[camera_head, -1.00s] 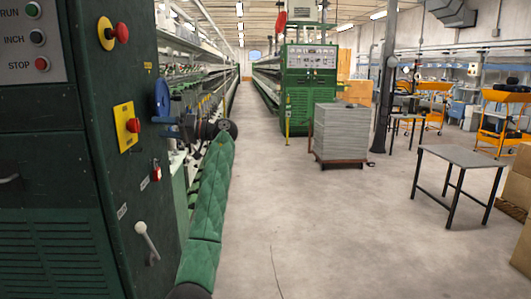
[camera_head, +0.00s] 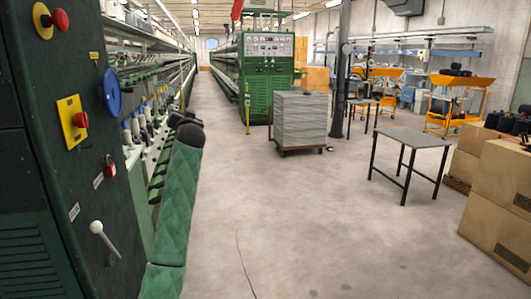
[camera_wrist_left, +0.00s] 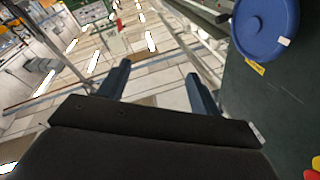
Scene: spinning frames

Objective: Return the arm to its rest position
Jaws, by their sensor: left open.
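My left arm reaches forward in its green quilted sleeve in the head view, beside the dark green machine cabinet. My left gripper (camera_head: 180,119) is dark and small at the arm's far end, partly hidden by the black wrist. In the left wrist view its two dark blue-grey fingers (camera_wrist_left: 160,85) stand wide apart with nothing between them. A blue disc (camera_head: 111,91) is on the cabinet's right edge, left of the gripper. It also shows at the upper right of the wrist view (camera_wrist_left: 264,28), apart from the fingers. My right gripper does not show.
The green cabinet (camera_head: 50,190), with red knobs and a white lever (camera_head: 103,238), stands close on the left. A row of spinning frames runs behind it. A pallet stack (camera_head: 300,120), a grey table (camera_head: 413,137) and cardboard boxes (camera_head: 480,215) stand right. The middle floor is clear.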

